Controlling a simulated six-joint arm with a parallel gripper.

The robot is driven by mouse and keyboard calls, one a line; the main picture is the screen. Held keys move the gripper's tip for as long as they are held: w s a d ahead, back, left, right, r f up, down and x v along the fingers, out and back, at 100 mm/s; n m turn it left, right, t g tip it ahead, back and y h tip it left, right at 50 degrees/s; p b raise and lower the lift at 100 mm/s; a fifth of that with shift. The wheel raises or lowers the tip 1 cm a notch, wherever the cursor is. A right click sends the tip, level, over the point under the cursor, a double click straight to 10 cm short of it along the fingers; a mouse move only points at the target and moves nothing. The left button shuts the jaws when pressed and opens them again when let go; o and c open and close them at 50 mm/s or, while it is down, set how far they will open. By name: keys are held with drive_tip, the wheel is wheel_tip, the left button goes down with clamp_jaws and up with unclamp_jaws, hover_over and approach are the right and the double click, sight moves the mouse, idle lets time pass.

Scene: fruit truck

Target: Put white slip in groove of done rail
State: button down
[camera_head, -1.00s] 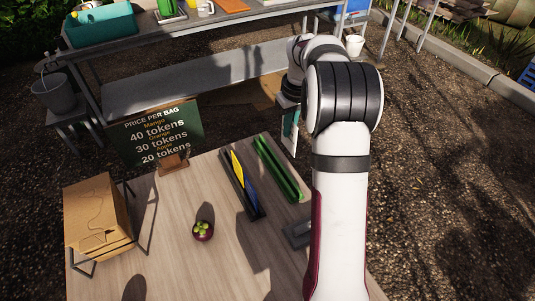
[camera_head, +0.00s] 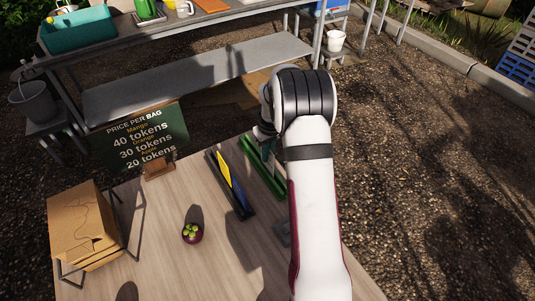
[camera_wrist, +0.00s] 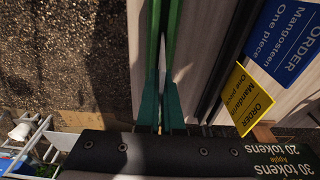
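The green rail (camera_head: 266,177) lies at the right of the wooden table, beside the dark rail. My gripper (camera_head: 268,149) is over the far part of the green rail, partly hidden by my arm. In the wrist view, the teal fingers (camera_wrist: 162,98) are close together, with the thin edge of the white slip (camera_wrist: 162,70) between them. The slip lines up with the gap between the two green walls (camera_wrist: 174,30). I cannot tell whether its lower edge is inside the groove or above it.
The dark rail (camera_head: 240,206) holds a yellow slip (camera_head: 224,167) and a blue slip (camera_head: 236,191), close left of the green rail.

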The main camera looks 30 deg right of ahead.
drive_tip(key=shift+f, duration=0.2)
drive_tip(key=shift+f, duration=0.1)
drive_tip(key=c, duration=1.1)
unclamp_jaws()
drive_tip(key=r, duration=0.4)
drive_tip(key=s+r, duration=0.1)
drive_tip(key=r, duration=0.7)
drive_tip(key=shift+s+r, duration=0.1)
drive_tip(key=shift+s, duration=0.15)
drive_tip(key=s+a+r+m, duration=0.1)
drive_tip(key=s+a+r, duration=0.2)
drive_tip(key=s+a, duration=0.15)
drive_tip(key=s+a+r+m, duration=0.1)
drive_tip(key=s+a+r, duration=0.2)
drive_tip(key=a, duration=0.3)
drive_tip(key=s+a+m, duration=0.1)
drive_tip(key=s+a, duration=0.3)
drive_tip(key=s, duration=0.3)
drive_tip(key=s+a+f+m+g+y, duration=0.1)
drive_tip(key=s+a, duration=0.3)
drive_tip(key=s, duration=0.4)
drive_tip(key=s+a+f+m, duration=0.1)
drive_tip(key=s+a, duration=0.3)
drive_tip(key=s, duration=0.4)
drive_tip(key=shift+s+a+f+m+g+y, duration=0.1)
drive_tip(key=shift+a+f+m+g+y, duration=0.05)
drive_tip(key=shift+a+m+g+y, duration=0.2)
